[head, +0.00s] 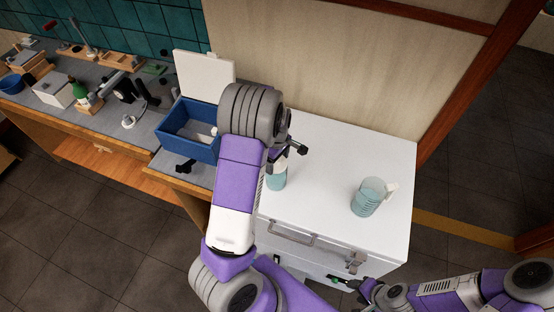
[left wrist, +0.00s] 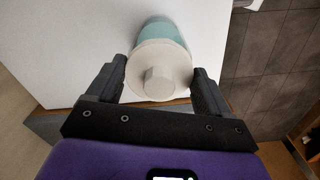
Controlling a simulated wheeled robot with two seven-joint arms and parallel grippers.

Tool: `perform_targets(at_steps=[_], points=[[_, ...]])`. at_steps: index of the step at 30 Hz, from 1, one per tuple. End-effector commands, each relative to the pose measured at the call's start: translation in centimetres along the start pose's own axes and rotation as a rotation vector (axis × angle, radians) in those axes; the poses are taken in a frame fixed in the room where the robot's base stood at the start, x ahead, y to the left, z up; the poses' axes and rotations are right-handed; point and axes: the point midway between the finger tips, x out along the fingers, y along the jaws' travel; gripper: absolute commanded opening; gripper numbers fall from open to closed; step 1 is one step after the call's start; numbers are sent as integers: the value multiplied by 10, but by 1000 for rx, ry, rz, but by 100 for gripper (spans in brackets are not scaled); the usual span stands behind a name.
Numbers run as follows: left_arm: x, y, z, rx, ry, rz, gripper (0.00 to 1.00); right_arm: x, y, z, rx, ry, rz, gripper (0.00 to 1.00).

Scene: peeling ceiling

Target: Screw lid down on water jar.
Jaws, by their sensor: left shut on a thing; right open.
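The water jar (head: 277,181), with blue-green contents, stands upright on the white chest top, partly hidden by my left arm. A pale round lid (left wrist: 159,70) with a many-sided knob sits over the jar's mouth. In the left wrist view the jar (left wrist: 160,29) shows just beyond the lid. My left gripper (head: 285,153) is shut on the lid, one finger on each side. Whether the lid sits fully down on the rim is hidden. My right gripper (head: 345,282) is open and empty, low in front of the chest near its latch.
A glass beaker (head: 368,198) of blue-green liquid stands right on the white chest (head: 330,150). A blue open box (head: 188,130) with a raised white lid is left. A cluttered workbench (head: 60,110) runs along the left wall. The chest top between jar and beaker is clear.

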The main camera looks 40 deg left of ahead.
Motion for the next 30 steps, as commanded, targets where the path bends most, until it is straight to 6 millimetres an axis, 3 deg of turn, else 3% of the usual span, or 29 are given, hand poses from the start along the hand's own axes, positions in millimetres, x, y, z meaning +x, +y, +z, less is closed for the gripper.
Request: perform_targets(at_steps=[1, 7, 21, 30], points=[[0, 0, 0, 0, 0, 1, 46, 0, 0, 0, 0, 0, 0, 51], [0, 0, 0, 0, 0, 1, 17, 0, 0, 0, 0, 0, 0, 51], [1, 0, 0, 10, 0, 1, 17, 0, 0, 0, 0, 0, 0, 51], [3, -1, 0, 252, -1, 0, 17, 6, 2, 0, 0, 0, 0, 51]])
